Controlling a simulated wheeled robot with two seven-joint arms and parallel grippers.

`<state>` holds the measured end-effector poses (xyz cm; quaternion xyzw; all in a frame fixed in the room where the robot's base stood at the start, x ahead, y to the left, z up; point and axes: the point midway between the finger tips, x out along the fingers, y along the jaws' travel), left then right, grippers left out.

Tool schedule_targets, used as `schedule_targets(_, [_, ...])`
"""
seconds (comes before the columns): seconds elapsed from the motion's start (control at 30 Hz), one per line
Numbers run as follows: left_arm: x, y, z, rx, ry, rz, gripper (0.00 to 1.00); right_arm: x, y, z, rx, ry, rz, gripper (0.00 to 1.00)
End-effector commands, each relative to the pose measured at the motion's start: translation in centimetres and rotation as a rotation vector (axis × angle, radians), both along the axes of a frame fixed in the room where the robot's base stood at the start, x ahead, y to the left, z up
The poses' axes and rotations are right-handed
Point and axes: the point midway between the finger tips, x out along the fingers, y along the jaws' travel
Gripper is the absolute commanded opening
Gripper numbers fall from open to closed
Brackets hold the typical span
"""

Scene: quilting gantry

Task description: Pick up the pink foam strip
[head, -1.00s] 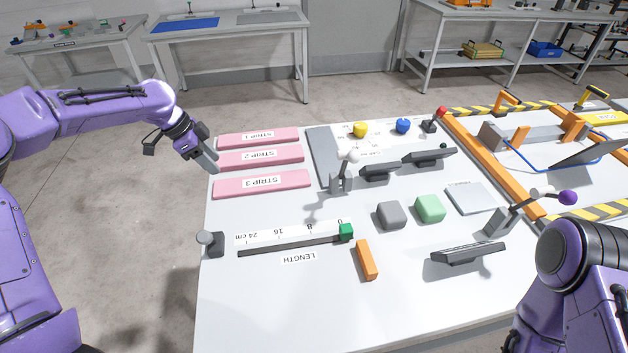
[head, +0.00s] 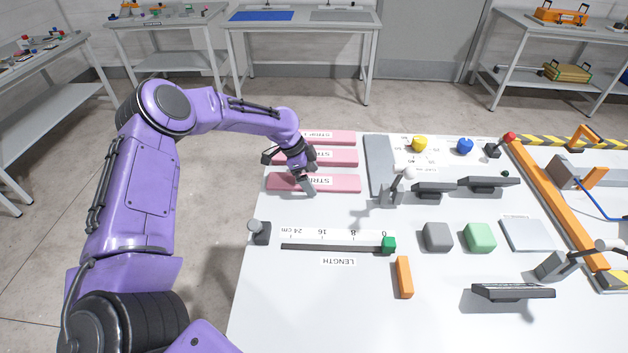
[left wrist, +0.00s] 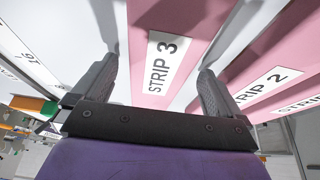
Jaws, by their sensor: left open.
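Three pink foam strips lie parallel at the table's back left: strip 1 (head: 335,137), strip 2 (head: 346,158) and strip 3 (head: 345,185), which is nearest the front. Each has a white label. My left gripper (head: 306,186) is over strip 3 and hides part of its label. In the left wrist view the open fingers (left wrist: 158,66) are on either side of strip 3 (left wrist: 205,25), with its label between them. Strip 2 (left wrist: 240,70) lies beyond the right finger there. Whether the fingers touch strip 3 cannot be told. My right gripper is out of view.
A length scale with a green slider (head: 389,244) and a grey knob (head: 260,232) lie in front of the strips. A grey plate (head: 379,165) is right of them. An orange block (head: 404,277), grey block (head: 437,237) and green block (head: 480,237) stand further right.

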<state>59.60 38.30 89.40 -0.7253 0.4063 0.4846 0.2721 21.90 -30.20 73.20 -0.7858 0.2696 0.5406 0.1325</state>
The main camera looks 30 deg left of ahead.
Motion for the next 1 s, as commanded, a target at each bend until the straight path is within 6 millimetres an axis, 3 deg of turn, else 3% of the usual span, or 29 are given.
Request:
schedule_targets(0.13, [0.0,0.0,0.0,0.000,0.000,0.000,0.97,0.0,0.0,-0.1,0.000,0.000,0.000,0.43])
schedule_targets(0.3, [0.0,0.0,0.0,0.000,0.000,0.000,0.45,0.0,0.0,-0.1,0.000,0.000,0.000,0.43])
schedule_targets(0.77, [0.0,0.0,0.7,0.000,-0.001,0.000,0.45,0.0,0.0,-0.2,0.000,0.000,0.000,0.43])
schedule_targets(0.9, [0.1,0.0,3.2,0.000,-0.005,0.000,0.45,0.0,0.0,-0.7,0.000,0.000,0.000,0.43])
schedule_targets(1.0, [-1.5,-1.0,5.3,-0.002,-0.006,-0.003,0.45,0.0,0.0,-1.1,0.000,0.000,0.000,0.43])
